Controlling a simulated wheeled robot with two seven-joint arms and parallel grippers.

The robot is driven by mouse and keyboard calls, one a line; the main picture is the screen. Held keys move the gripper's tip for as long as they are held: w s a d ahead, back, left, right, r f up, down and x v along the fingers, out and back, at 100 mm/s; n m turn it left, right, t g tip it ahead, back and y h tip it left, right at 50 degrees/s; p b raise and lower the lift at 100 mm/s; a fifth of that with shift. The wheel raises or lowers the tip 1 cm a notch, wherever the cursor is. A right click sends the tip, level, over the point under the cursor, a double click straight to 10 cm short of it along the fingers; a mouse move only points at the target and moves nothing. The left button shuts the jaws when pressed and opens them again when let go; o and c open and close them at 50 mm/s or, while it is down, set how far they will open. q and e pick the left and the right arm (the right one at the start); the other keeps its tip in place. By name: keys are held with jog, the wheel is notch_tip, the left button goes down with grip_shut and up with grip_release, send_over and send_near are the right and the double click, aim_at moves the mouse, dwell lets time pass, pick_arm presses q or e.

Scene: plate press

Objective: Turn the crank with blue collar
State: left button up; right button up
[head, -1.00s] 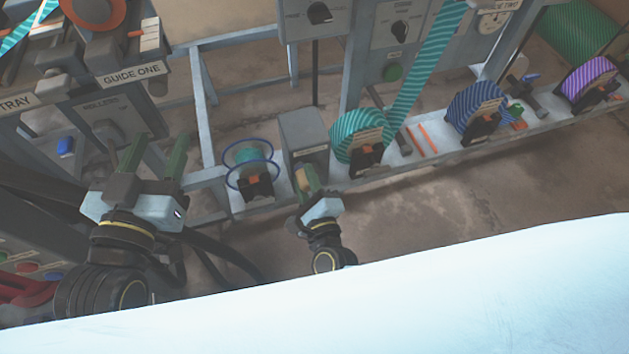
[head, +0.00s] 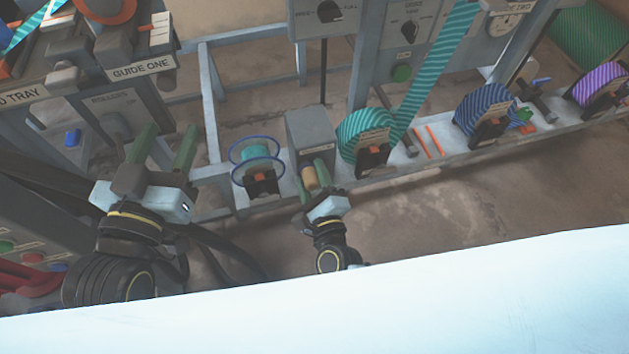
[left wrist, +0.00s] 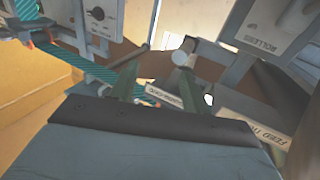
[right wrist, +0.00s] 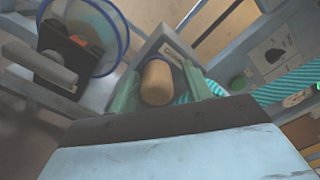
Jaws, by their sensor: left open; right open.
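My right gripper (head: 313,174) is open at the low grey box (head: 309,130) on the rail. In the right wrist view its fingers (right wrist: 157,82) stand on either side of a tan cylindrical handle (right wrist: 157,84), which also shows in the head view (head: 311,179). I cannot tell whether they touch it. A short piece with a blue bar (head: 541,80) sits further right on the rail. My left gripper (head: 166,138) is open and empty in front of the rollers panel (head: 112,103).
A blue-rimmed spool (head: 255,158) stands left of the grey box, and a teal striped roll (head: 365,135) to its right. Blue (head: 485,108) and purple (head: 598,82) rolls follow along the rail. Bare floor (head: 440,195) lies in front.

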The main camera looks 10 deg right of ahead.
pick_arm(q)
jog(key=s+a+f+g+y+p, duration=0.2)
jog(key=s+a+f+g, duration=0.1)
jog(key=f+g, duration=0.4)
jog(key=shift+s+a+f+y+p, duration=0.15)
jog(key=shift+s+f+y+p, duration=0.35)
jog(key=shift+f, duration=1.1)
pick_arm(e)
jog(key=s+d, duration=0.1)
jog(key=s, duration=1.2)
jog(key=shift+d, duration=0.3)
pick_arm(q)
jog(key=shift+s, duration=0.1)
